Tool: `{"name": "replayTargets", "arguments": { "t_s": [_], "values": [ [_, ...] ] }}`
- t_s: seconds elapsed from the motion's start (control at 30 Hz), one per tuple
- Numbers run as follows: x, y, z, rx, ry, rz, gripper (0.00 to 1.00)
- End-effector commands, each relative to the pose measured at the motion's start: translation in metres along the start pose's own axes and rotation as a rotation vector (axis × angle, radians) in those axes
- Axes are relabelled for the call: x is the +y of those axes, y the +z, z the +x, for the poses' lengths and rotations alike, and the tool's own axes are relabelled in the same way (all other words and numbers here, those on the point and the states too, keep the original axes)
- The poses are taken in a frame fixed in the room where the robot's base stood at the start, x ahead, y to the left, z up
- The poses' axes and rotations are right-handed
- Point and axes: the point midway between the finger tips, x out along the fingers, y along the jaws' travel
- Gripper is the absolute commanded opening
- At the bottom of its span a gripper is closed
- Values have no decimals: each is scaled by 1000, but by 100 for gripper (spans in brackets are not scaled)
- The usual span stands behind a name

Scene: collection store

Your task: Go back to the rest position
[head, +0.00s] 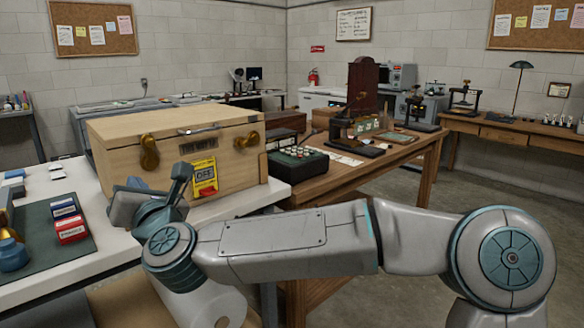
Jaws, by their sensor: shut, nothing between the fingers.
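My gripper (181,174) is at the left of the head view, raised in front of the wooden crate (120,165). Its fingers look shut, with nothing seen between them. My arm reaches in from the lower right and covers part of the white table (62,262). I cannot tell how far the fingers are from the crate's front.
The closed crate has brass latches and a yellow tag (204,178). A green mat (50,245) with small red and blue boxes lies at the left. A wooden table (400,152) with instruments stands behind. The floor at the right (480,185) is clear.

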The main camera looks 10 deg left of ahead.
Motion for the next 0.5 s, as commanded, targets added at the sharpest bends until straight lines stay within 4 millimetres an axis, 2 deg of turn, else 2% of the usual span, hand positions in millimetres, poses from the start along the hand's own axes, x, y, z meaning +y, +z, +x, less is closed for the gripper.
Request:
{"name": "replayTargets", "arguments": {
  "t_s": [0.13, 0.23, 0.37, 0.5],
  "values": [
    [4, -16, 0, 82, 38, -285, 0],
    [-8, -37, -6, 193, 85, -633, 0],
    [-47, -54, -25, 377, 162, -1108, 0],
    [-103, -49, -63, 604, 267, -1548, 0]
  ]
}}
